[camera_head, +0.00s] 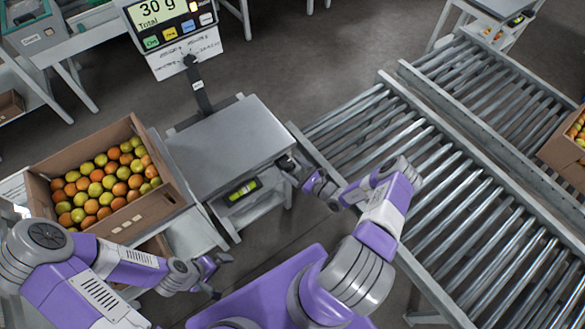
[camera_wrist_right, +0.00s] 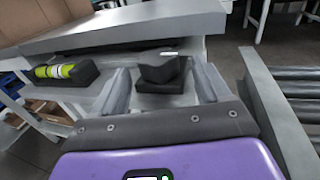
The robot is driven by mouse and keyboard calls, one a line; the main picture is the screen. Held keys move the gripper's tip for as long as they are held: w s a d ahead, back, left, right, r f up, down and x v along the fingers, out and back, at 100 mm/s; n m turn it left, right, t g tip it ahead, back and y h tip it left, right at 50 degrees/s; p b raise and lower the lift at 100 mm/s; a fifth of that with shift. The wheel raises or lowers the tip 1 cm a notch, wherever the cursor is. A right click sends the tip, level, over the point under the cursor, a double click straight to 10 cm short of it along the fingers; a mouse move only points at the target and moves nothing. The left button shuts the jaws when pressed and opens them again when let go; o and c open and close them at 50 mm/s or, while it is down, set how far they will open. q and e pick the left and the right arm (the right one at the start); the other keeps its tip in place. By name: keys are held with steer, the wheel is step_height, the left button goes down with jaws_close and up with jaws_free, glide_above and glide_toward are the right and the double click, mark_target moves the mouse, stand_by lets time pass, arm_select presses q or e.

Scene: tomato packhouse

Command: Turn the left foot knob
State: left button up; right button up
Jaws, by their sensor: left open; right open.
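The bench scale has a flat grey platform (camera_head: 228,148), with its front edge also across the top of the right wrist view (camera_wrist_right: 130,28). A dark foot knob (camera_head: 286,162) shows at the platform's right front corner. In the right wrist view, a dark knob (camera_wrist_right: 162,72) sits between the spread fingers of my right gripper (camera_wrist_right: 163,84); I cannot tell whether they touch it. My right gripper (camera_head: 306,180) is open beside that corner. My left gripper (camera_head: 213,270) is open and empty, low in front of the scale. No left foot knob can be made out.
A green level vial (camera_head: 243,190) sits below the platform's front. A carton of fruit (camera_head: 166,208) stands left of the scale. A roller conveyor (camera_head: 440,150) runs close on the right. A purple part of mine fills the bottom centre.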

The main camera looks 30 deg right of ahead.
steer(key=shift+w+a, duration=0.15)
steer(key=shift+w, duration=0.2)
steer(key=c, duration=1)
steer(key=shift+f+n+y+b, duration=0.15)
steer(key=shift+n+y+b, duration=0.25)
steer(key=shift+b, duration=0.35)
steer(key=shift+c, duration=0.2)
steer(key=n+g+y+b, duration=0.2)
steer(key=b, duration=0.1)
steer(key=d+n+g+y+b, duration=0.1)
steer(key=n+g+y+b, duration=0.1)
steer(key=y+b, duration=0.1)
steer(key=w+n+g+y+b, duration=0.1)
steer(key=g+y+b, duration=0.1)
steer(key=b, duration=0.2)
steer(key=shift+d+f+n, duration=0.1)
steer(key=shift+d+n, duration=0.1)
steer(key=shift+n, duration=0.2)
steer(key=shift+w+n+g+y+b, duration=0.15)
steer(key=shift+n+g+y+b, duration=0.3)
steer(key=shift+n+g+y, duration=0.35)
steer(key=shift+w+d+r+n+g+y, duration=0.1)
steer(key=shift+r+n+g+y, duration=0.15)
steer(key=shift+g, duration=0.55)
steer(key=shift+n, duration=0.25)
